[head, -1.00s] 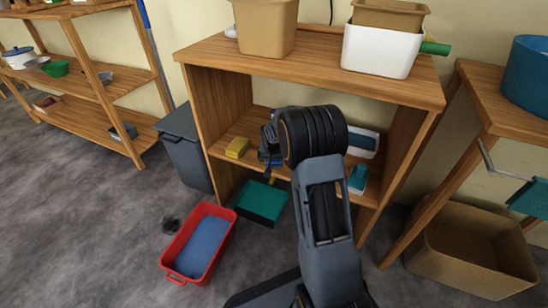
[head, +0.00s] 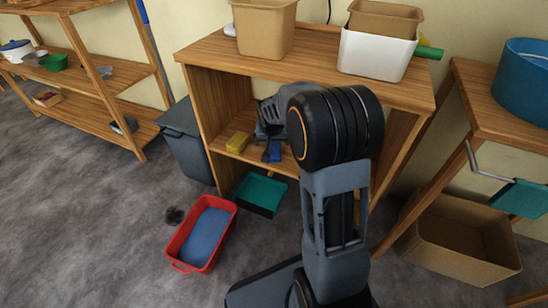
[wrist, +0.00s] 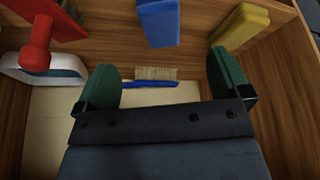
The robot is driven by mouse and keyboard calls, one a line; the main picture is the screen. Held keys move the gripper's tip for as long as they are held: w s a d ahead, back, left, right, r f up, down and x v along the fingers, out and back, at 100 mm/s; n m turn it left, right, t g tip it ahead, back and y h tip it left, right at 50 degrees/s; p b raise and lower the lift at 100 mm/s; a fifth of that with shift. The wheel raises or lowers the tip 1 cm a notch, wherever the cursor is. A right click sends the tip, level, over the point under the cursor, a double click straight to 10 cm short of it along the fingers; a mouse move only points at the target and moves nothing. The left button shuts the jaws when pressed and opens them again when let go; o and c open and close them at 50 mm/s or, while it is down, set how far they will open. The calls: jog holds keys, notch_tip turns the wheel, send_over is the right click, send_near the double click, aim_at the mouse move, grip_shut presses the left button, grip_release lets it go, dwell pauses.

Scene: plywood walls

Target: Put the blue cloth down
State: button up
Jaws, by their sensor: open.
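The blue cloth (wrist: 158,22) shows at the top middle of the wrist view, on the wooden shelf. It also shows in the head view as a small blue patch (head: 274,151) on the middle shelf, partly behind my arm. My gripper (wrist: 166,90) is open, its two green finger pads wide apart. It is empty, and the cloth is beyond the fingertips, apart from them. In the head view my gripper is mostly hidden by my own wrist.
A yellow sponge (wrist: 240,27) stands near the cloth. A blue-handled brush (wrist: 150,83) shows between the fingers, and a red object (wrist: 40,45) at left. The wooden shelf unit (head: 320,70) has side walls. A red tub (head: 183,266) and teal tray (head: 261,193) are below.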

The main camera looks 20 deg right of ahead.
jog(key=s+a+r+n, duration=0.1)
jog(key=s+a+r, duration=0.1)
jog(key=s, duration=0.5)
jog(key=s+a+r+n+g+y, duration=0.1)
jog(key=s+a, duration=0.3)
jog(key=s, duration=0.4)
jog(key=s+a+r+n, duration=0.2)
jog(key=s+a, duration=0.1)
jog(key=s, duration=0.5)
jog(key=shift+r+n+y, duration=0.3)
jog(key=shift+r+y, duration=0.1)
jog(key=shift+w, duration=0.1)
notch_tip(320, 180, up, 40)
jog(key=p, duration=3.7)
jog(key=shift+s+a+f+t+p, duration=0.15)
jog(key=shift+s+t+p, duration=0.05)
jog(key=shift+t+p, duration=0.1)
